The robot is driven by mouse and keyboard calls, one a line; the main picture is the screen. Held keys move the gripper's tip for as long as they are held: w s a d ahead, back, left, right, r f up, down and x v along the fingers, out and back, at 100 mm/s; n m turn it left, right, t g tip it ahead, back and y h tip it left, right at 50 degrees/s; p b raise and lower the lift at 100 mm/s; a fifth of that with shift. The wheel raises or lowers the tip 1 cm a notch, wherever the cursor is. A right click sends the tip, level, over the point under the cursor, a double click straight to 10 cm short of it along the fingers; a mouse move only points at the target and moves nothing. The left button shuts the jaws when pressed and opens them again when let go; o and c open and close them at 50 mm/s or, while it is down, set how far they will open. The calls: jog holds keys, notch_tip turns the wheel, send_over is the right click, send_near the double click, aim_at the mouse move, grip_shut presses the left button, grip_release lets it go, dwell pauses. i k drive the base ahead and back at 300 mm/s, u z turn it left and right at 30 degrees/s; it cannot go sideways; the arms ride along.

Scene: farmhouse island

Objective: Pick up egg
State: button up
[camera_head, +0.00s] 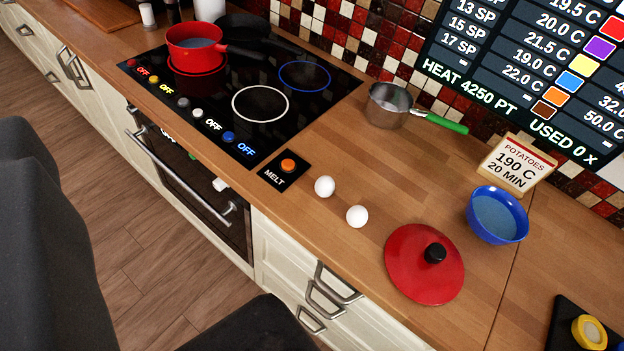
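Two white eggs lie on the wooden counter, right of the hob and the melt button. One egg (325,186) is farther left, and the other egg (357,216) is a little to its right and nearer the red lid. They are close together but apart. Dark parts at the left and bottom edges look like my own arm. My gripper's fingers do not show in this view.
A red lid (424,264) with a black knob lies right of the eggs. A blue bowl (496,215), a potatoes sign (517,164) and a steel pot (390,106) with a green handle stand behind. A red pot (194,48) sits on the hob (240,85).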

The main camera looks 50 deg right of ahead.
aim_at(325, 186)
jog(key=i, duration=0.85)
jog(key=z, duration=0.05)
